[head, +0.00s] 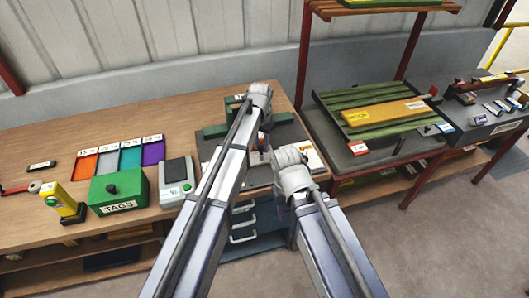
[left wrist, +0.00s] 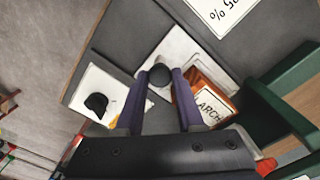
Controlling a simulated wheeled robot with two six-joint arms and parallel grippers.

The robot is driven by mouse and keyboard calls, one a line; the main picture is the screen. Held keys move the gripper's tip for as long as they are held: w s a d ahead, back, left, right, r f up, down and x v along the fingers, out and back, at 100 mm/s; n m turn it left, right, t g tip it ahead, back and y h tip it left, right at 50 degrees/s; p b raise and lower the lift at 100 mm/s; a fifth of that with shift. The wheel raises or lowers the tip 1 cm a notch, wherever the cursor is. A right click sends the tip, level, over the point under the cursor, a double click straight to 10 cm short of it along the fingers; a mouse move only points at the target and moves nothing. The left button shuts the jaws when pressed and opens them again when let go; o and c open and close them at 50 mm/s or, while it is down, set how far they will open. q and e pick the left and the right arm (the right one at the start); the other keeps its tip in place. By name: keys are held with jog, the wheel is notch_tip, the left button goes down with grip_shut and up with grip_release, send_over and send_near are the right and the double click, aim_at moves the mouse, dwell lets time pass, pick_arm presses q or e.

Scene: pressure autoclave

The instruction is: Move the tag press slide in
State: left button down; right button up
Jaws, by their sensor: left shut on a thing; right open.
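My left gripper (head: 263,142) is over the grey board (head: 207,142) by the green press (head: 214,131). In the left wrist view its two purple fingers (left wrist: 159,90) are closed on a round black knob (left wrist: 159,73). The knob stands in front of a white plate (left wrist: 178,47); whether this is the slide's handle I cannot tell. An orange block with a LARCH label (left wrist: 211,103) is right beside the fingers, and the green press frame (left wrist: 276,115) is further right. My right gripper (head: 287,153) is open, lower and to the right; its fingertips are hardly visible.
A white plate with a black piece (left wrist: 98,104) lies left of the fingers. A green TAGS box (head: 118,188), a grey device (head: 176,181) and coloured trays (head: 108,160) stand on the bench at left. A green slatted rack (head: 372,122) stands at right.

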pick_arm(q)
jog(key=shift+w, duration=0.3)
jog(key=c, duration=0.5)
grip_release()
jog(key=shift+a, duration=0.1)
jog(key=shift+c, duration=0.2)
jog(key=shift+s+r, duration=0.1)
jog(key=shift+r, duration=0.05)
notch_tip(320, 180, up, 8)
jog(key=p, duration=0.8)
jog(key=shift+f, duration=0.2)
jog(key=shift+f, duration=0.1)
jog(key=s+a+f+b, duration=0.1)
jog(key=s+f+b, duration=0.1)
jog(key=s, duration=1.1)
jog(key=s+a+f+n+y+b, duration=0.1)
jog(key=s+f+b, duration=0.1)
jog(key=s, duration=1.2)
jog(key=shift+s+a+f+n+b, duration=0.2)
jog(key=shift+s+f+n+b, duration=0.1)
jog(key=shift+b, duration=0.2)
